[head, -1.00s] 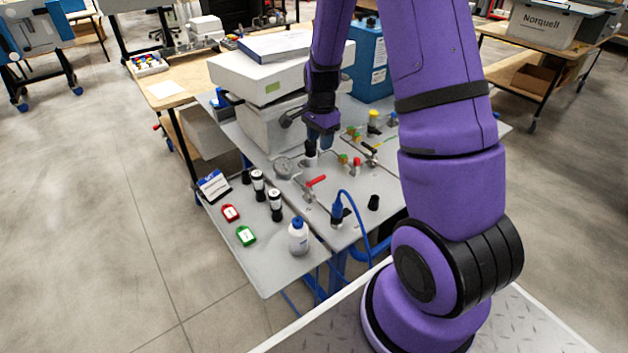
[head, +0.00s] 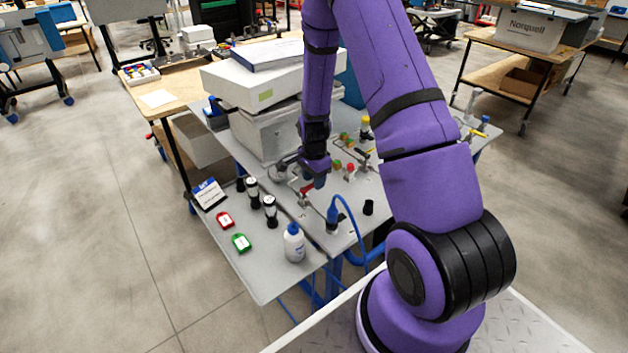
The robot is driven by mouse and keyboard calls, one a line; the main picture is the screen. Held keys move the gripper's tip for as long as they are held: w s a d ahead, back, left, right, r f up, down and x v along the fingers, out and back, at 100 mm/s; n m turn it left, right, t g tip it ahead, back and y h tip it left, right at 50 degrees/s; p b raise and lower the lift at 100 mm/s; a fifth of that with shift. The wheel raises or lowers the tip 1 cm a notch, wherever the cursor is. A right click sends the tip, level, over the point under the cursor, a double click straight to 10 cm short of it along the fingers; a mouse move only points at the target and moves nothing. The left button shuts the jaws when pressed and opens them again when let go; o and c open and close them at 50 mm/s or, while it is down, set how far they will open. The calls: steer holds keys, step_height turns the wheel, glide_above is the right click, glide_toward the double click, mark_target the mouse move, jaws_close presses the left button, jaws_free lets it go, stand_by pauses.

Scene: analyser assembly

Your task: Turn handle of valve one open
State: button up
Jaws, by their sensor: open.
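A valve with a red lever handle (head: 306,189) stands on the grey bench top (head: 345,236), near its left-front part. No label that marks it as valve one is legible. My gripper (head: 318,182) points down just above and right of the red handle, very close to it in the picture. It is open with nothing seen between its fingers. Whether a finger touches the handle cannot be told. The gripper hides part of the piping behind the handle.
A gauge (head: 277,173) sits just left of the valve. A blue connector (head: 332,216) with a blue hose stands in front. A white bottle (head: 294,243) and black-and-white cylinders (head: 270,211) stand at the left front. Valves with red knobs (head: 350,168) lie to the right.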

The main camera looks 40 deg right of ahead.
steer(key=shift+f, duration=0.3)
steer(key=shift+c, duration=0.2)
jaws_close()
